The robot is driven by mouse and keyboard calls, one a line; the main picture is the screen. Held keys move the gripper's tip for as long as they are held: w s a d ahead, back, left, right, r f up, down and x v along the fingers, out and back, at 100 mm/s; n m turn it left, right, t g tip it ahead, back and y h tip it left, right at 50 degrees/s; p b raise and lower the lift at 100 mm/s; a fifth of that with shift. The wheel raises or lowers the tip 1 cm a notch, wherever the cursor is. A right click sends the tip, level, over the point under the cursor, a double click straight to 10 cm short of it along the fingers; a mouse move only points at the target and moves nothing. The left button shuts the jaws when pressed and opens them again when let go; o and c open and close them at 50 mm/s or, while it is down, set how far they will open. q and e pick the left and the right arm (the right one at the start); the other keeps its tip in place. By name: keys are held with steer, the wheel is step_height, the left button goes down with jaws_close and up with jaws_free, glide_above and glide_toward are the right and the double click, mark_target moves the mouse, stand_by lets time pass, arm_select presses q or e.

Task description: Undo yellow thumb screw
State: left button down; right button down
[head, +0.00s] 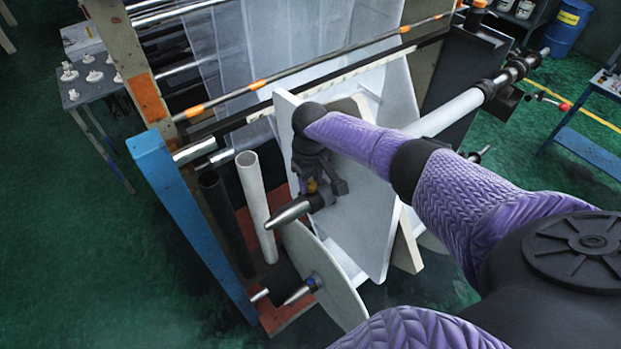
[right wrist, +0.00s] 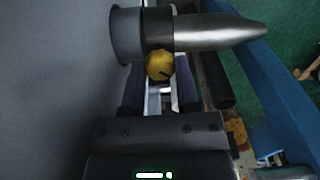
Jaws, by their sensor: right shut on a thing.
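The yellow thumb screw (right wrist: 160,65) sits on the underside of a dark collar (right wrist: 158,28) in the right wrist view. A silver cone-tipped shaft end (right wrist: 215,32) runs to the right of the collar. In the head view only a small bit of the yellow screw (head: 312,186) shows, above the silver cone (head: 289,213). My right gripper (head: 318,183) is at the screw, in front of the white side plate. Its two fingers (right wrist: 160,84) are on either side of the screw and shut on it. My left gripper is out of view.
A white side plate (head: 360,228) stands close beside the right gripper. Below are a second cone-tipped shaft (head: 300,291) and a round white disc (head: 335,285). A white tube (head: 255,200), a black tube (head: 226,215) and a blue post (head: 185,210) stand to the left.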

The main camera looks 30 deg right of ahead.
mark_target(310, 184)
steer(key=shift+n, duration=1.9)
steer(key=shift+c, duration=1.7)
jaws_free()
step_height(310, 184, up, 10)
steer(key=shift+p, duration=0.4)
